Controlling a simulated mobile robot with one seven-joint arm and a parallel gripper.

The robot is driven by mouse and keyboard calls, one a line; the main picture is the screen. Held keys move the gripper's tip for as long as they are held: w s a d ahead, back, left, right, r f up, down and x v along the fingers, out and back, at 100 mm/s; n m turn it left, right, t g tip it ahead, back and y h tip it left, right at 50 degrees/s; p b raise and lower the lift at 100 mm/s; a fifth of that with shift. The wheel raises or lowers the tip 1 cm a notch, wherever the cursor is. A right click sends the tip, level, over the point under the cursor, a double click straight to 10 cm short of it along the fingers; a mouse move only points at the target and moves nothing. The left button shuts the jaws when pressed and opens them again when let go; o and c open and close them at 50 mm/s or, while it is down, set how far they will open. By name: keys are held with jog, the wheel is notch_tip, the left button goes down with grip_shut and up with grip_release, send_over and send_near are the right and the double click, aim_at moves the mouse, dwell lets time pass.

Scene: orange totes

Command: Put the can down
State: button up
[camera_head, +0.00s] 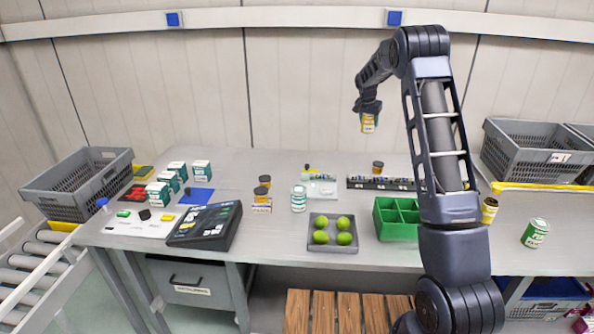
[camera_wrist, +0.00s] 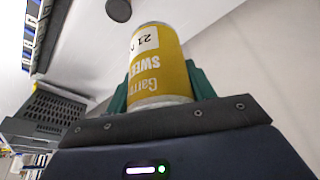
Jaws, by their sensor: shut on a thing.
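A yellow can (camera_head: 368,123) with a white label patch hangs in my gripper (camera_head: 368,112), high above the back of the grey table (camera_head: 270,240). In the wrist view the yellow can (camera_wrist: 162,70) sits between two green fingers, which are shut on its sides. The can's bottom is clear of any surface in the head view. Its far side is hidden.
A green divided bin (camera_head: 398,218) and a grey tray (camera_head: 333,246) with several green fruits stand at the front.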

jog(key=s+a+n+y, duration=0.25)
jog(key=a+n, duration=0.35)
jog(key=a, duration=2.7)
jog(key=shift+t, duration=0.4)
notch_tip(320, 180, down, 20)
jog(key=shift+a+r, duration=0.1)
jog(key=shift+a, duration=0.05)
jog(key=o, duration=1.2)
